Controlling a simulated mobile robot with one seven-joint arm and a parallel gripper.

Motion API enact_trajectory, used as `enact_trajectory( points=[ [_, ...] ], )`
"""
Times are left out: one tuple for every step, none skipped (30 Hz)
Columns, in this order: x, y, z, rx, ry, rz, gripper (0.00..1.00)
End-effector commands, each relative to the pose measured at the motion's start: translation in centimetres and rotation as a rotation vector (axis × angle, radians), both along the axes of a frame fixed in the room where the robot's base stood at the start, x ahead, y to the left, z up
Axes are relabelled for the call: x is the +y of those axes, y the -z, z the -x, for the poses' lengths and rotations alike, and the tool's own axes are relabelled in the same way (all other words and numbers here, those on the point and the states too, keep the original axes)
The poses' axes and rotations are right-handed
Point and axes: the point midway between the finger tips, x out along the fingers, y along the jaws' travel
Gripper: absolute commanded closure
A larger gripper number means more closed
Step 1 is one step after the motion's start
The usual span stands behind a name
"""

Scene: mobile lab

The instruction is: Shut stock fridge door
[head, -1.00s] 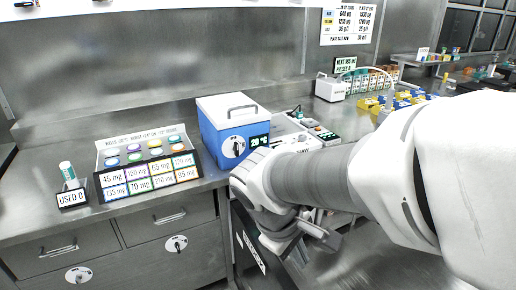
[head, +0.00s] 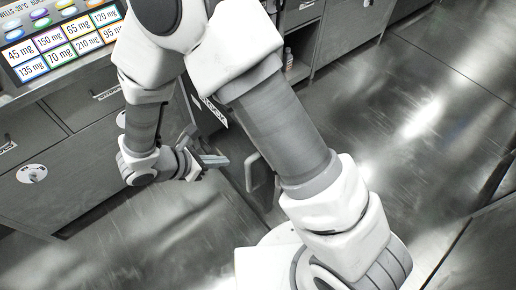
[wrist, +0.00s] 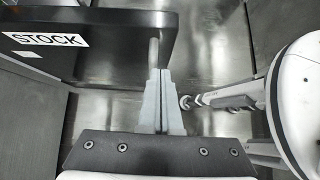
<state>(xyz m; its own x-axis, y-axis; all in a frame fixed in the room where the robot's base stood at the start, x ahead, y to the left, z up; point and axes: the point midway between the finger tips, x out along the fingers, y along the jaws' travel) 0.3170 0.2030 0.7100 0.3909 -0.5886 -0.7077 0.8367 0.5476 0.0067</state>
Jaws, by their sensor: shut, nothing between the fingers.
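The stock fridge door (wrist: 110,55) is a dark panel with a white STOCK label (wrist: 45,39), at the upper left of the wrist view. In the head view the door stands out from the cabinet front, open, with its label (head: 216,113) partly behind my arm. A grey loop handle (head: 255,172) shows near its free end. My gripper (head: 222,160) is shut and empty, low beside the labelled side of the door. In the wrist view my gripper (wrist: 160,72) points toward a grey bar near the door's end; I cannot tell whether they touch.
Drawers with a round lock plate (head: 33,174) stand at the left. The tilted label rack (head: 62,42) is on the counter above. A small bottle (head: 288,58) sits in an open cabinet space behind my arm. The metal floor (head: 420,110) at the right is clear.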

Motion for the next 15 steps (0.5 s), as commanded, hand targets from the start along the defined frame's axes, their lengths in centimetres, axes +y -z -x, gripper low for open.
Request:
enact_trajectory(
  points=[
    [0.1,0.5,0.1,0.004,-0.011,0.004,1.0],
    [0.1,0.6,0.1,0.005,-0.015,0.006,1.0],
    [0.0,0.8,0.0,0.007,-0.016,0.007,1.0],
    [-0.1,1.0,-0.1,0.007,-0.016,0.007,1.0],
    [-0.3,1.3,-0.2,0.007,-0.016,0.007,1.0],
    [-0.6,1.7,-0.4,0.007,-0.015,0.007,1.0],
    [-0.9,2.0,-0.6,0.007,-0.014,0.007,1.0],
    [-1.2,2.4,-0.8,0.008,-0.013,0.008,1.0],
    [-1.7,3.0,-1.1,0.007,-0.013,0.008,1.0],
    [-2.1,3.5,-1.3,0.008,-0.012,0.008,1.0],
    [-2.5,4.0,-1.6,0.008,-0.012,0.008,1.0],
    [-3.0,4.6,-1.9,0.008,-0.011,0.008,1.0],
    [-3.4,5.1,-2.2,0.007,-0.011,0.008,1.0],
    [-3.8,5.6,-2.5,0.008,-0.011,0.008,1.0],
    [-4.3,6.2,-2.8,0.008,-0.012,0.007,1.0]
  ],
)
